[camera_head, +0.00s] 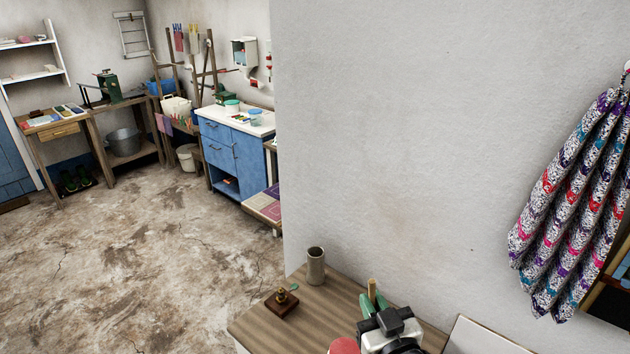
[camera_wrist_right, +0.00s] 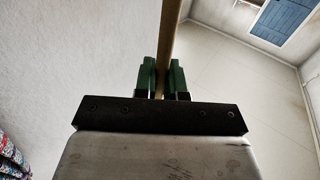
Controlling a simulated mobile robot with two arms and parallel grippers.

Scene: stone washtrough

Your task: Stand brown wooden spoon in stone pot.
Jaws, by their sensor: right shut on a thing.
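The stone pot (camera_head: 316,266), a small grey-brown cylinder with a dark open top, stands upright at the back of the wooden table, close to the wall. My right gripper (camera_head: 372,302) has green fingers and is shut on the brown wooden spoon (camera_head: 372,287). It is to the right of the pot and nearer to me, apart from it. In the right wrist view, the spoon (camera_wrist_right: 172,35) is a thin shaft rising between the green fingers (camera_wrist_right: 164,78). The rest of the spoon is hidden. My left gripper is not in view.
A dark wooden block with a small brass piece (camera_head: 282,298) lies on the table (camera_head: 262,326) left of the pot. The wall (camera_head: 400,150) rises behind. A patterned cloth (camera_head: 570,210) hangs at right. A red rounded shape (camera_head: 344,346) shows at the bottom edge.

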